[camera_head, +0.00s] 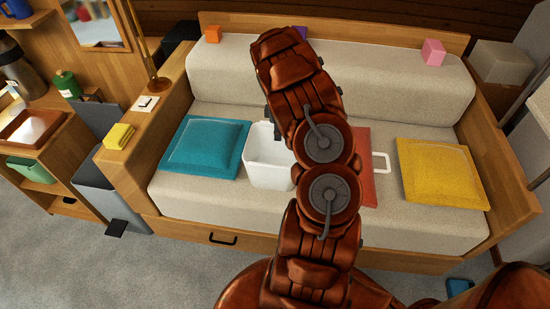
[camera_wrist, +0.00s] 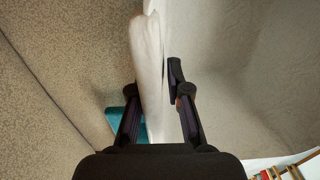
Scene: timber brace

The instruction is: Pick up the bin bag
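The white bin bag (camera_head: 268,160) stands open-topped on the sofa seat, between the teal cushion and my arm. Its right side is partly hidden behind my arm. In the wrist view, a white upright edge (camera_wrist: 150,70), apparently the bag's, runs between the two dark fingers of my gripper (camera_wrist: 155,95). The fingers are apart, with a visible gap between the white edge and the right finger. In the head view my gripper is mostly hidden by my arm.
A teal cushion (camera_head: 205,147) lies left of the bag; a red item (camera_head: 366,165) and a yellow cushion (camera_head: 441,173) lie to the right. Small blocks, orange (camera_head: 212,34) and pink (camera_head: 433,52), sit along the backrest top. The wooden armrest (camera_head: 150,125) bounds the left.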

